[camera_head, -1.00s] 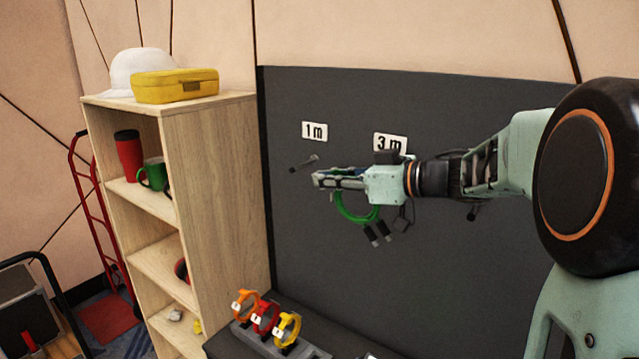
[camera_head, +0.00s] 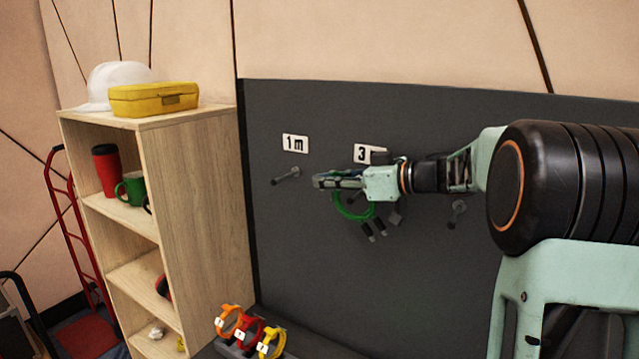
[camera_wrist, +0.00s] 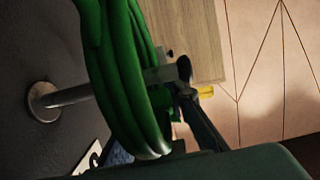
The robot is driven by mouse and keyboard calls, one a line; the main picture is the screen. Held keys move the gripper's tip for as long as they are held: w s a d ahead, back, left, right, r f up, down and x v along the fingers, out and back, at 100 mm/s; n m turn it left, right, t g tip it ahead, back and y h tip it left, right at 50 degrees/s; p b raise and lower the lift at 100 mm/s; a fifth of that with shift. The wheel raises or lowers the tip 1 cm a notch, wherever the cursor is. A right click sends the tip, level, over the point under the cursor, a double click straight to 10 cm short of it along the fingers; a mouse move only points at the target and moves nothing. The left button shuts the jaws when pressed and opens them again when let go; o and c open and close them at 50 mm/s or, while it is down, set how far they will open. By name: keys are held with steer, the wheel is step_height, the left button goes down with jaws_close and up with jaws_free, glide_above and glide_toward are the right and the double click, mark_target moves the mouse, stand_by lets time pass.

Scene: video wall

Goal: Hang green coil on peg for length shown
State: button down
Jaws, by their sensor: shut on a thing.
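My gripper (camera_head: 322,182) is shut on the green coil (camera_head: 352,208), which hangs below the fingers in front of the dark panel. In the wrist view the green coil (camera_wrist: 125,85) fills the middle, seen nearly edge-on. A grey peg (camera_wrist: 68,97) with a round base shows left of it, and a rod end (camera_wrist: 183,68) shows right of it. I cannot tell whether the coil is around this peg or beside it. In the head view the peg under the "1 m" label (camera_head: 295,143) is bare (camera_head: 287,175). The "3" label (camera_head: 362,154) is partly covered by my gripper.
Another peg (camera_head: 457,213) shows on the panel (camera_head: 310,260), right of my gripper. Orange (camera_head: 229,319), red (camera_head: 248,332) and yellow (camera_head: 271,343) coils stand below. A wooden shelf (camera_head: 205,200) stands left, with a yellow case (camera_head: 153,99) and white helmet (camera_head: 118,82) on top.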

steer(key=shift+w+d+f, duration=0.2)
steer(key=shift+w+f, duration=0.1)
steer(key=shift+f, duration=0.15)
steer(key=shift+w+d+f, duration=0.15)
steer(key=shift+w+f, duration=0.1)
steer(key=shift+f, duration=0.2)
